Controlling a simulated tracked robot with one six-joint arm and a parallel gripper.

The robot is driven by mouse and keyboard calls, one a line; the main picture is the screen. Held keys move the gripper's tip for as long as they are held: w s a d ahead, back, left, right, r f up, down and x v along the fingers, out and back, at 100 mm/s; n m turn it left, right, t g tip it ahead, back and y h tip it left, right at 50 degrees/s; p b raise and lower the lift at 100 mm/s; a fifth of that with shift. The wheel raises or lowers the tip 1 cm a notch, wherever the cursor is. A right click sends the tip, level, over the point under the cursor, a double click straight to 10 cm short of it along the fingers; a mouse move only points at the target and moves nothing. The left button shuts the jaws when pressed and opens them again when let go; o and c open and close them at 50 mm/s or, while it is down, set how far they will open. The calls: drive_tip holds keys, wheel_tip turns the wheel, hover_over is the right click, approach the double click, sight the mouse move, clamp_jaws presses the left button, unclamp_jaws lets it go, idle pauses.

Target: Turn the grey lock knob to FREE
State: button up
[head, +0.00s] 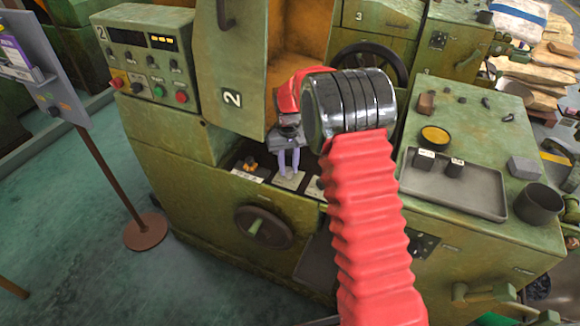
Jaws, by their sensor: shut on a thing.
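My gripper (289,170) reaches down in front of the green machine marked 2, onto the middle light plate (291,182) of a low ledge. Its two pale fingers are shut on the grey lock knob, which is small and mostly hidden between the fingertips. I cannot read the plate's markings or tell which way the knob points. My red-sleeved arm crosses the picture to the right of it.
A yellow-and-black knob (249,164) sits on a plate to the left. Another plate (316,187) on the right is partly behind my arm. A handwheel (264,226) is below the ledge, a control panel (149,66) upper left, and a grey tray (467,194) right.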

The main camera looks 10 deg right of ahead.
sight(288, 170)
drive_tip(key=shift+s+m, duration=0.1)
drive_tip(key=shift+m, duration=2.2)
drive_tip(key=o, duration=1)
drive_tip(key=shift+o, duration=0.2)
drive_tip(key=shift+r, duration=0.1)
drive_tip(key=shift+r, duration=0.55)
wheel_tip(288, 170, up, 12)
drive_tip(key=shift+r, duration=0.2)
